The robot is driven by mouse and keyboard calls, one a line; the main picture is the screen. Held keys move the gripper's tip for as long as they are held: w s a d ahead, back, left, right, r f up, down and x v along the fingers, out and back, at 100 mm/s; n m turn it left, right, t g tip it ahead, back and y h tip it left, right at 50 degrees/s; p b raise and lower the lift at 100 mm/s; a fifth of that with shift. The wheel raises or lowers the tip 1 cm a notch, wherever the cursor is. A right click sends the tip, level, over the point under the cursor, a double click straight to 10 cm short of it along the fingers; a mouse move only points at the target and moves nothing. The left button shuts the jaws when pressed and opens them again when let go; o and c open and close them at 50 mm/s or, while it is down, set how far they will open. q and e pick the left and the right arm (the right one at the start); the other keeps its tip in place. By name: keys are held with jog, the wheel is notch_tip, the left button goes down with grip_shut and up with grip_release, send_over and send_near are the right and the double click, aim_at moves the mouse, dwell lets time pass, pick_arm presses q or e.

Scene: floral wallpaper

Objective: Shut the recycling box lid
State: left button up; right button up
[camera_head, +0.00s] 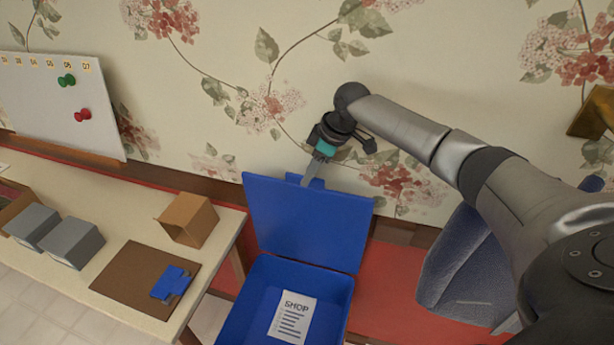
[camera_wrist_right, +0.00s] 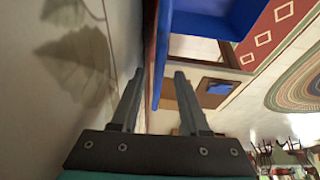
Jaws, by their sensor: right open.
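The recycling box (camera_head: 247,300) is blue and stands on the floor right of the table. Its blue lid (camera_head: 305,222) is open, standing nearly upright at the back near the wall. A white paper headed SHOP (camera_head: 292,317) is inside the box. My right gripper (camera_head: 312,172) is at the lid's top edge, left of the edge's middle. In the right wrist view its two fingers (camera_wrist_right: 159,74) are apart, and the lid (camera_wrist_right: 162,45) shows edge-on in the gap between them. I cannot tell whether they touch it. My left gripper is out of view.
The table (camera_head: 222,240) at left holds a cardboard box (camera_head: 188,220), grey boxes (camera_head: 72,245) and a brown board (camera_head: 130,285) with a blue item. A dark blue chair (camera_head: 465,265) stands right of the box. The flowered wall is close behind the lid.

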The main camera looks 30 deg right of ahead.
jog(key=shift+x, duration=1.2)
jog(key=shift+c, duration=0.2)
grip_shut()
dwell(0.4)
